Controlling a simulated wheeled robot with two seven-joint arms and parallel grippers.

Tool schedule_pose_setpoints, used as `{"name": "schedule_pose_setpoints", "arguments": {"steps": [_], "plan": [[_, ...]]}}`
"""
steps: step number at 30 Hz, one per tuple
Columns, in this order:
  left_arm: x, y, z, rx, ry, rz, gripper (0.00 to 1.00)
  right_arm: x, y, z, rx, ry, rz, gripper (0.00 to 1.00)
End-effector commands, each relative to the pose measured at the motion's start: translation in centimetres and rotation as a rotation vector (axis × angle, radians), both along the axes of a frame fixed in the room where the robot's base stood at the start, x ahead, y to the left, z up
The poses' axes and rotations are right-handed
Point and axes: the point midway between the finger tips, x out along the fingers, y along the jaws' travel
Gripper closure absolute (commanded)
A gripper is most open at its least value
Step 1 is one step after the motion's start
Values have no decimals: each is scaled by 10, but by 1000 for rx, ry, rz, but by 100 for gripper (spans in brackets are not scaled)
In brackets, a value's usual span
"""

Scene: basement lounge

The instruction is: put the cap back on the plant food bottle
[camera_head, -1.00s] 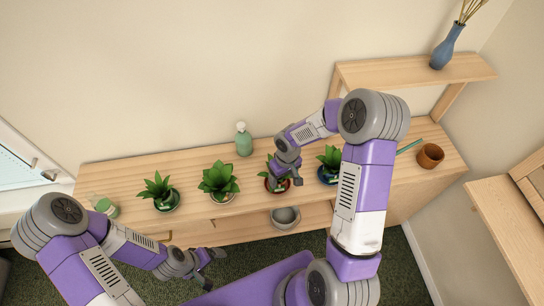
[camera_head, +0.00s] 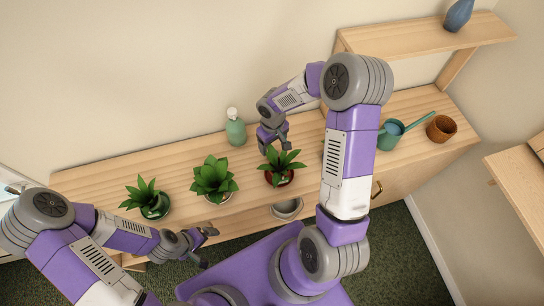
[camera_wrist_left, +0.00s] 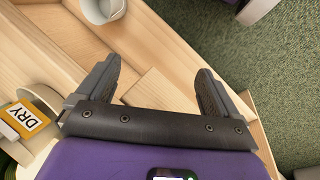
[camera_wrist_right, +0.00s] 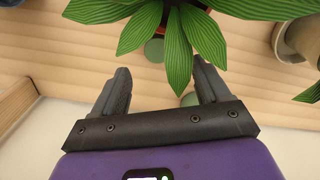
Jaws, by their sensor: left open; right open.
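A green bottle with a whitish top (camera_head: 236,130) stands upright at the back of the wooden cabinet; I cannot tell whether it is the plant food bottle. My right gripper (camera_head: 274,149) is open, behind the plant in the red pot (camera_head: 282,176) and right of that bottle. In the right wrist view, two small green round things, one farther (camera_wrist_right: 154,50) and one nearer (camera_wrist_right: 190,99), lie between or beyond the open fingers, partly covered by leaves and a finger; I cannot tell if either is the cap. My left gripper (camera_head: 209,248) is open and empty, in front of the cabinet.
Potted plants stand left (camera_head: 150,200) and middle (camera_head: 213,180) on the cabinet top (camera_head: 90,182). A teal watering can (camera_head: 392,134) and terracotta pot (camera_head: 441,129) are at the right. A grey bowl (camera_head: 287,208) sits lower down. A "DRY" label (camera_wrist_left: 26,117) shows near my left gripper.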

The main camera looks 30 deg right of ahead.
Motion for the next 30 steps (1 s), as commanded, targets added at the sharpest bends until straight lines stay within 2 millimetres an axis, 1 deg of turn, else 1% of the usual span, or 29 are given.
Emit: {"name": "schedule_pose_setpoints", "arguments": {"steps": [10,17,26,30], "plan": [[0,0,1,0,0,-1,6,0,0,-1,0,0,0,25],[0,0,-3,0,0,0,6,0,0,-23,1,1,0,25],[0,0,-3,0,0,0,6,0,-1,-25,0,0,0,25],[0,0,-5,0,0,0,6,-1,-3,-44,2,3,0,25]]}}
